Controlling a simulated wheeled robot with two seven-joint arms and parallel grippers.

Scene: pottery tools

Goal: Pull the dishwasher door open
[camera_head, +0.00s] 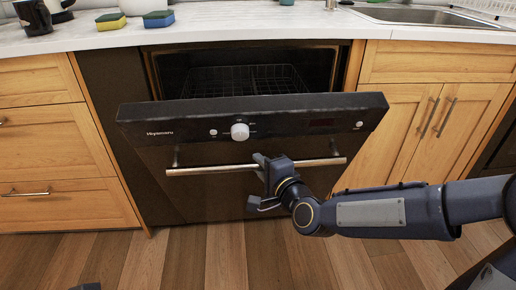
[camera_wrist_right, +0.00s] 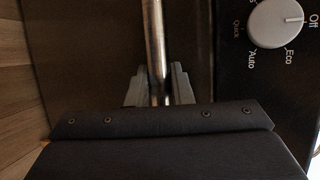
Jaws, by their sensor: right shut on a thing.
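The black dishwasher door (camera_head: 205,190) is tilted partly open, with a dark gap above it where a wire rack (camera_head: 245,80) shows inside. Its metal bar handle (camera_head: 215,170) runs across the front below the control panel. My right gripper (camera_head: 265,182) is at the handle, right of its middle. In the right wrist view the handle bar (camera_wrist_right: 153,45) passes between the two grey fingers (camera_wrist_right: 160,88), which are shut on it. The control dial (camera_wrist_right: 276,24) is to the right there.
Wooden drawers (camera_head: 62,150) stand left of the dishwasher and wooden cabinet doors (camera_head: 405,125) stand right. The white counter (camera_head: 225,30) above holds sponges (camera_head: 158,19), a dark mug (camera_head: 35,17) and a sink (camera_head: 420,16). The wood floor (camera_head: 220,255) in front looks clear.

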